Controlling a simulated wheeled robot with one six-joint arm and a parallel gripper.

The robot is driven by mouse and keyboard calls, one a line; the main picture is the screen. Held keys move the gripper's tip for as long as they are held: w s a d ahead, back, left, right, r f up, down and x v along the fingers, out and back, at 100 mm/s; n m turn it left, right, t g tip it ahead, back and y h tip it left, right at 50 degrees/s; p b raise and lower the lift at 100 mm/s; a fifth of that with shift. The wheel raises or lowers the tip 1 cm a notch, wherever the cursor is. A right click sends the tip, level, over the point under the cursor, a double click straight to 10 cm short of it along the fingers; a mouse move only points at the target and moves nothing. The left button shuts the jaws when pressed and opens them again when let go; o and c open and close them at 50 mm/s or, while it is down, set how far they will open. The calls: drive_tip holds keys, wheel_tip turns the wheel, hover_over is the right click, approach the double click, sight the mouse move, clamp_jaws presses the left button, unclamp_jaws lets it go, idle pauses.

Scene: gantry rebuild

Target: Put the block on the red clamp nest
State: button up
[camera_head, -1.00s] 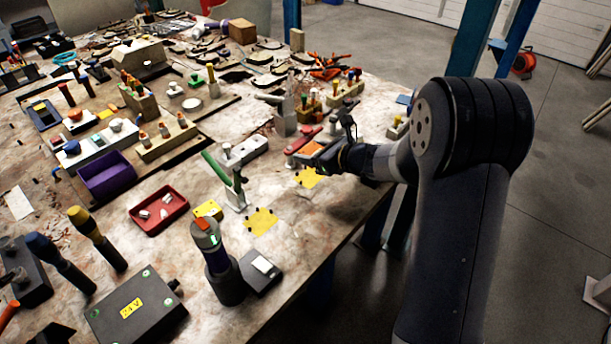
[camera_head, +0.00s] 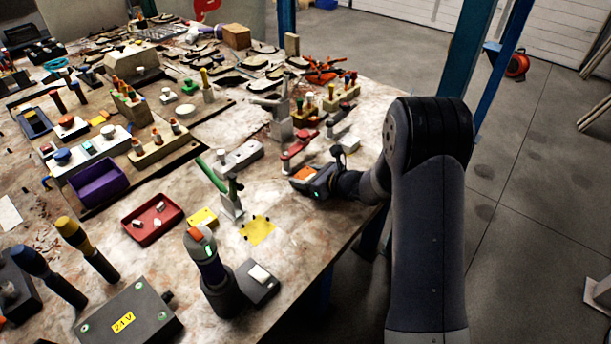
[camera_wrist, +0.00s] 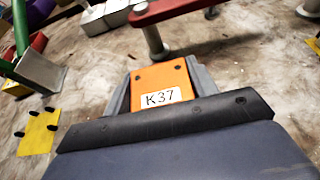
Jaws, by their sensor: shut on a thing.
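My gripper (camera_head: 312,178) is shut on an orange block (camera_head: 303,172), held near the right edge of the bench. In the wrist view the block (camera_wrist: 158,78) lies between the two grey fingers, with a white "K37" label facing the camera. A red clamp (camera_head: 300,146) stands just beyond the gripper in the head view. In the wrist view a red bar (camera_wrist: 185,7) with a metal post crosses the top, ahead of the block and apart from it. I cannot make out the clamp's nest surface.
A green-handled clamp (camera_head: 231,205) stands left of the gripper. A yellow pad with black pegs (camera_head: 257,230) lies nearer. A grey clamp (camera_head: 281,122) and a red tray (camera_head: 153,220) also stand on the crowded bench. Some bare bench lies around the yellow pad.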

drive_tip(key=shift+f+b, duration=0.45)
drive_tip(key=shift+b, duration=0.2)
drive_tip(key=shift+s+f, duration=0.1)
drive_tip(key=o, duration=1.2)
drive_tip(key=shift+s+f, duration=0.1)
drive_tip(key=shift+f, duration=0.05)
drive_tip(key=shift+c, duration=0.2)
drive_tip(key=o, duration=0.4)
drive_tip(key=shift+d+f, duration=0.1)
drive_tip(key=shift+f, duration=0.05)
drive_tip(key=shift+r+p, duration=0.75)
drive_tip(key=b+v, duration=0.1)
drive_tip(key=v, duration=1)
drive_tip(key=shift+s+d+r, duration=0.15)
drive_tip(key=shift+d+r, duration=0.1)
drive_tip(key=shift+d, duration=0.05)
